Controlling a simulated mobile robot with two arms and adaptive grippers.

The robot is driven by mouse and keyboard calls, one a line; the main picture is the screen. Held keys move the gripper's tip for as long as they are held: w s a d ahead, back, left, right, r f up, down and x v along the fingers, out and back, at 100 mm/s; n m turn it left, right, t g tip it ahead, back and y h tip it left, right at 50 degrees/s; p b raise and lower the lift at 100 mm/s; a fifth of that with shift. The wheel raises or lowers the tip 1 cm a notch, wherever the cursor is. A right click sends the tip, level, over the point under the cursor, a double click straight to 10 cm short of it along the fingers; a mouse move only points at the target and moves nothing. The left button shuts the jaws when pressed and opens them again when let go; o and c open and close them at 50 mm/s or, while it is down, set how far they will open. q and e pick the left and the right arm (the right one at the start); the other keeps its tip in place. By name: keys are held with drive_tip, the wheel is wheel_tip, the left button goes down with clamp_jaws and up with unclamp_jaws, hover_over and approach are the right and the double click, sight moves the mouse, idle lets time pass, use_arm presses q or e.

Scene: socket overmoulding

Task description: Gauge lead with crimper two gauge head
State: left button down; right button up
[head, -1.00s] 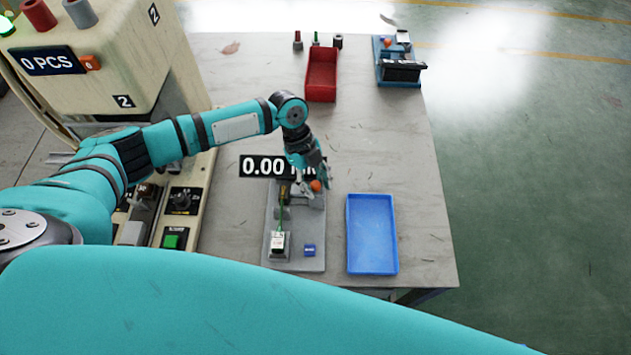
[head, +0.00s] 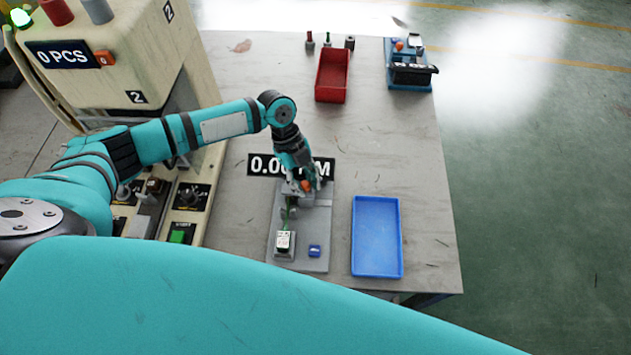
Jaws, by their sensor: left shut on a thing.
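The crimper two gauge (head: 321,225) is a grey plate fixture on the table, with a small grey head (head: 321,199) at its far end. A green lead (head: 291,206) runs along its left side, from a small block with a white top (head: 283,241) up toward the head. My left gripper (head: 304,184) is at the head, shut on an orange knob (head: 306,186); its fingers partly hide the knob and the lead's far end. A black readout (head: 262,165) shows 0.0 and is partly covered by my arm. My right gripper is out of view.
A blue tray (head: 377,200) lies empty right of the gauge. A red bin (head: 345,75), small spools and another blue fixture (head: 408,84) stand at the back. The crimper machine (head: 120,50) with its control panel is on the left.

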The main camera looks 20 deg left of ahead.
use_arm(q)
drive_tip(key=shift+s+a+f, duration=0.1)
drive_tip(key=shift+a, duration=0.1)
drive_tip(key=c, duration=1.3)
unclamp_jaws()
drive_tip(key=shift+c, duration=0.2)
drive_tip(key=shift+o, duration=1.2)
drive_tip(key=shift+a, duration=0.15)
drive_tip(key=shift+r, duration=0.2)
drive_tip(key=v, duration=1.1)
drive_tip(key=shift+r, duration=0.35)
drive_tip(key=shift+a, duration=0.15)
